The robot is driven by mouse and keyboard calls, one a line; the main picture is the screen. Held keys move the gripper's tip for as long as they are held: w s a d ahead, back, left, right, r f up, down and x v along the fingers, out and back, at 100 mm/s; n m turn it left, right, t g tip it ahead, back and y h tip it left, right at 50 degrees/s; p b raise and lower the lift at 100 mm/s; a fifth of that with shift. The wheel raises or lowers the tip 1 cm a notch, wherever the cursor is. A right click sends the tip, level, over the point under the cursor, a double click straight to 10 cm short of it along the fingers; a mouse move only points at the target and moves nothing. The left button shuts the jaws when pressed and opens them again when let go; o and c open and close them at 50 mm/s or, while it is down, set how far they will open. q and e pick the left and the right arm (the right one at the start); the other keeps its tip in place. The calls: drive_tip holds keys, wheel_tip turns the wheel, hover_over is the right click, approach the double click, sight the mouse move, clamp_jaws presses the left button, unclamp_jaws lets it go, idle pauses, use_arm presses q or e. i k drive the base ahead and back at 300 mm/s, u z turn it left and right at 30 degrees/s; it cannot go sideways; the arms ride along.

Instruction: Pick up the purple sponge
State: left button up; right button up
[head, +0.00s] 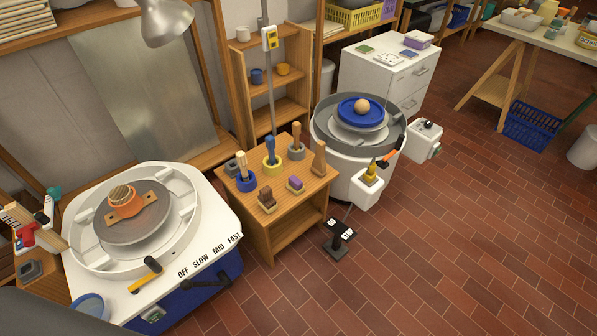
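The purple sponge (295,183) is a small block on the small wooden table (286,215) between the two pottery wheels. It sits on a pale holder near the table's front right. A similar brown block (266,196) on a pale holder is just to its left. Neither of my grippers shows in the head view, so their state is hidden.
A white wheel (215,225) is left; another wheel (345,175) is right. A pedal (339,238) stands in front.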

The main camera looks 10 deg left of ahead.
sight(295, 185)
drive_tip(key=u, duration=0.45)
drive_tip(key=i, duration=0.75)
drive_tip(key=u, duration=0.7)
